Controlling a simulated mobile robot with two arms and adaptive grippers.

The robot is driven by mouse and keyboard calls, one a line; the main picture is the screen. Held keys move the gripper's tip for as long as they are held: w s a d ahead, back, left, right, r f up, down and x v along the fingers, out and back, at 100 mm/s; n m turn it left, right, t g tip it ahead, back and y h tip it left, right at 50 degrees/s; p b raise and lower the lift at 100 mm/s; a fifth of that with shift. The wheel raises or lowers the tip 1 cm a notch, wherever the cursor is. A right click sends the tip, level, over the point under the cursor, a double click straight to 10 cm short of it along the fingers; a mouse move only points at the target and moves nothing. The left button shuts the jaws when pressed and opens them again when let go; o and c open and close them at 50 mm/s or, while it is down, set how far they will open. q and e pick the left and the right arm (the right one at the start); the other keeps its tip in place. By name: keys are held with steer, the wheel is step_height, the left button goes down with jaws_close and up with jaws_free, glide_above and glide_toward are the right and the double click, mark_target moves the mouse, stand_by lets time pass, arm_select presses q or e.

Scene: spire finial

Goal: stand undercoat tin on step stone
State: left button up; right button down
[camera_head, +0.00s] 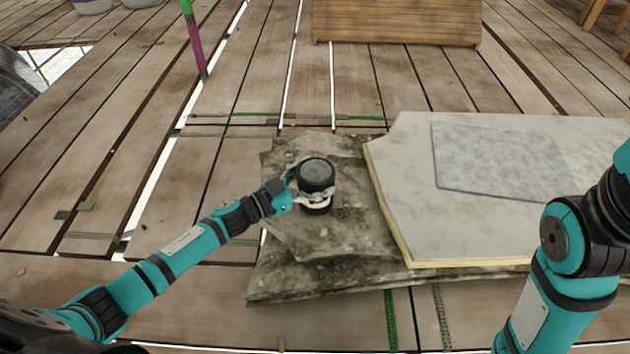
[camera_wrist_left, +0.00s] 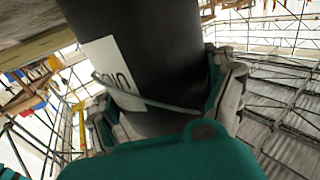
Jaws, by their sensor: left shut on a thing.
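The undercoat tin (camera_head: 316,174) is a dark, round tin with a black lid, seen from above in the head view. My left gripper (camera_head: 312,199) is shut around its side. The tin is over the rough, mossy step stone (camera_head: 345,235); I cannot tell whether its base touches the stone. In the left wrist view the dark tin (camera_wrist_left: 160,60) with a white label fills the middle, between the fingers of the left gripper (camera_wrist_left: 170,110). My right arm shows at the right, but its gripper is out of view.
A pale slab (camera_head: 410,220) with a grey sheet (camera_head: 500,160) on it lies right of the stone. A wooden ramp-like box (camera_head: 395,22) stands at the back. A green and purple pole (camera_head: 194,40) rises at the back left. Bare planks (camera_head: 150,190) lie to the left.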

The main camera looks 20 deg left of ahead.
arm_select(q)
steer(key=shift+r, duration=0.1)
steer(key=o, duration=1.5)
steer(key=shift+f, duration=0.2)
steer(key=shift+r, duration=0.1)
